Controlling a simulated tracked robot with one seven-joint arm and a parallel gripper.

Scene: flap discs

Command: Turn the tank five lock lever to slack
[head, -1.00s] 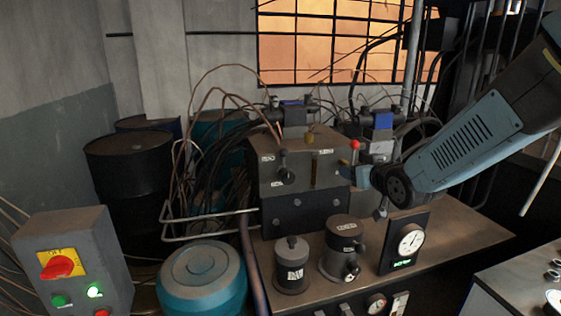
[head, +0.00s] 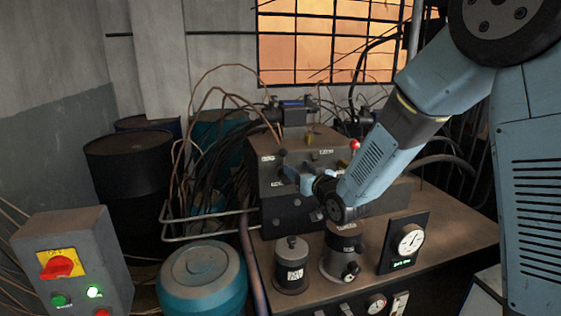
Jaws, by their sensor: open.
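A grey metal block (head: 262,176) stands on the bench and carries small white labels too small to read. A black-knobbed lever (head: 283,154) is on its front face, upper left. My gripper (head: 288,173) is open in front of this face, its fingers pointing left at the lever just below the knob. I cannot tell whether they touch or surround it. The gripper hides the lever's lower part and most of the front face to its right. A red-knobbed lever (head: 355,145) stands at the block's upper right. No readable label shows which lever belongs to tank five.
Two dark cylinders (head: 291,279) stand on the bench below my gripper, the right one (head: 340,262) close under my wrist. A dial gauge (head: 409,240) is to their right. Copper pipes and black hoses crowd the left and back. A switch box (head: 75,265) is at lower left.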

